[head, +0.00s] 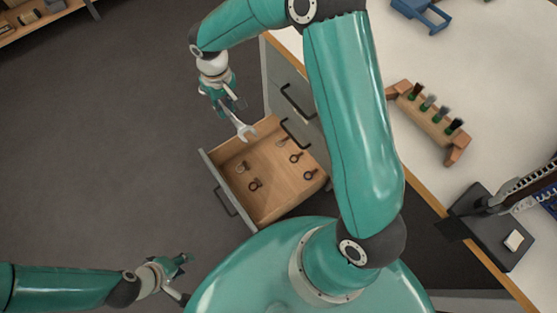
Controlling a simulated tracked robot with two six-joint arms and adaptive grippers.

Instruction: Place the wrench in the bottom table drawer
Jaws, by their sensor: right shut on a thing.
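The wrench (241,128) is silver-grey, with its open jaw end hanging down over the back left part of the open bottom drawer (278,199). My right gripper (229,103) is shut on the wrench's other end and holds it above the drawer. The gap between wrench and drawer floor is hard to judge. The drawer is wooden inside with a grey front, and several small dark-ringed parts lie on its floor. My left gripper (182,264) is at the lower left, away from the drawer; its fingers appear apart and empty.
The closed drawer front (285,85) with a dark handle is above the open one. The white tabletop (470,75) carries a wooden block with several bristle tufts (430,118), a blue item (422,14) and a dark machine (492,222). The grey floor at left is clear.

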